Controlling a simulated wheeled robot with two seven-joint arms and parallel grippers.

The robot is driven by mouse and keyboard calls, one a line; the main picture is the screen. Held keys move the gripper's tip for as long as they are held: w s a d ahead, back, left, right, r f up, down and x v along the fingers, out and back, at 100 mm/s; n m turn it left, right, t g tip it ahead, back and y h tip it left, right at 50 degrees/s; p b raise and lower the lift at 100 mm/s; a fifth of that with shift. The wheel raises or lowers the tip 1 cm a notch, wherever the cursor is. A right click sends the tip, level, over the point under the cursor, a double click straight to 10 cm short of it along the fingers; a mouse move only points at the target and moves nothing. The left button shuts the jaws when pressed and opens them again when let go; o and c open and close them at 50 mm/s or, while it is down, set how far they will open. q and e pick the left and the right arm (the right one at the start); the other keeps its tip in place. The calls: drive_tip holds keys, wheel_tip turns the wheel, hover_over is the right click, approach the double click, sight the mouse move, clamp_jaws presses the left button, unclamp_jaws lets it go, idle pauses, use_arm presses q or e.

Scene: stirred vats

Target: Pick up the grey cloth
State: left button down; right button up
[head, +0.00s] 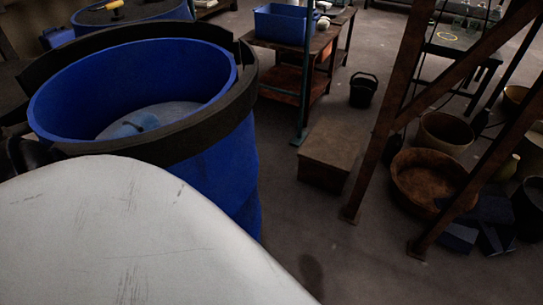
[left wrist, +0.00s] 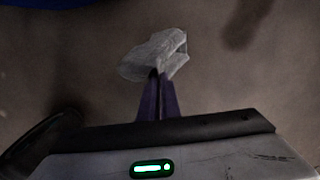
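In the left wrist view, the grey cloth (left wrist: 152,56) is a pale, crumpled, folded piece at the tips of my left gripper (left wrist: 160,76). The two dark purple fingers are close together, with the cloth bunched at and beyond their tips. The gripper looks shut on it. Brown-grey floor shows behind the cloth. In the head view, neither the cloth nor either gripper shows. A large pale, scuffed surface, seemingly part of my own arm, covers the lower left there. My right gripper is not in view.
A brown box (head: 327,153), a black bucket (head: 363,90), rusty posts and several basins stand on the floor. Open floor lies at lower middle.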

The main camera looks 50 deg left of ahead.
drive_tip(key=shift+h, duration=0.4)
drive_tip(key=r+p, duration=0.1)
drive_tip(key=p, duration=0.1)
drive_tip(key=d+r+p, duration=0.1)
drive_tip(key=p, duration=0.2)
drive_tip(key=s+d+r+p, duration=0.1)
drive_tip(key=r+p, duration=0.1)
drive_tip(key=p, duration=0.1)
